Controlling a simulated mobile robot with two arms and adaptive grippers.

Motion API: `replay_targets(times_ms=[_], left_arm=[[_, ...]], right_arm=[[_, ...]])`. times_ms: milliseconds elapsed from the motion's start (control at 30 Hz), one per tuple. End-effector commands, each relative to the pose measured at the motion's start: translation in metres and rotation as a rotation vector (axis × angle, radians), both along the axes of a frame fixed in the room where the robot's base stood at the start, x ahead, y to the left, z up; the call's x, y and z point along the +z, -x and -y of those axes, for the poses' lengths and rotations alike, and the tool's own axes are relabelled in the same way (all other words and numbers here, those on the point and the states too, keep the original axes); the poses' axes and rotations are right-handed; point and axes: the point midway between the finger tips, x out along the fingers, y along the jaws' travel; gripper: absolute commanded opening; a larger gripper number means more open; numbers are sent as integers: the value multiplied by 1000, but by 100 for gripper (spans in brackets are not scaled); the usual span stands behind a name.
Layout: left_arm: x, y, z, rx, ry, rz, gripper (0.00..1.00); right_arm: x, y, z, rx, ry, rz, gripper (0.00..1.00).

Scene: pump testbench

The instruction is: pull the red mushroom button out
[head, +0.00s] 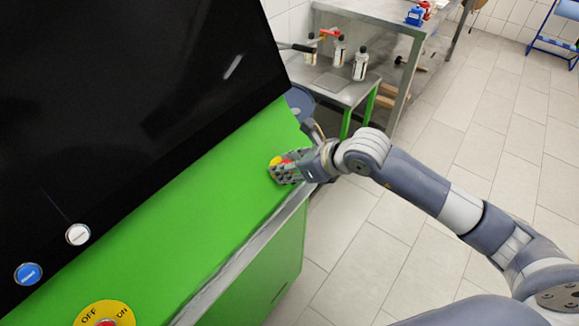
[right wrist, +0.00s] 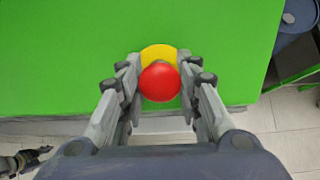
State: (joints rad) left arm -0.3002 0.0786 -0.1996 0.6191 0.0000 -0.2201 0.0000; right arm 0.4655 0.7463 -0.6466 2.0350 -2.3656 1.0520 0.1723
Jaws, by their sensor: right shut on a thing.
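The red mushroom button (right wrist: 160,82) sits on a yellow round base (right wrist: 160,52) on the green panel. In the right wrist view it lies between the two fingers of my right gripper (right wrist: 161,84), which is shut on it. In the head view my right gripper (head: 286,172) covers most of the button (head: 287,161), with part of the yellow base (head: 276,160) showing beside it. My left gripper is not in view in the head view.
Bottles (head: 360,66) stand on a side table behind. Tiled floor is open at right.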

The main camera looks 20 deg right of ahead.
Motion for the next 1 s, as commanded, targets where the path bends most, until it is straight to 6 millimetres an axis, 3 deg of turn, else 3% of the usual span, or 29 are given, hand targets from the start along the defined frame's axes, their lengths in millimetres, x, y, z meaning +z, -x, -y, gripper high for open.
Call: replay_targets(times_ms=[967,1000], left_arm=[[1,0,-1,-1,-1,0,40],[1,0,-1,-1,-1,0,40]], right_arm=[[6,5,4,-1,1,0,10],[6,5,4,-1,1,0,33]])
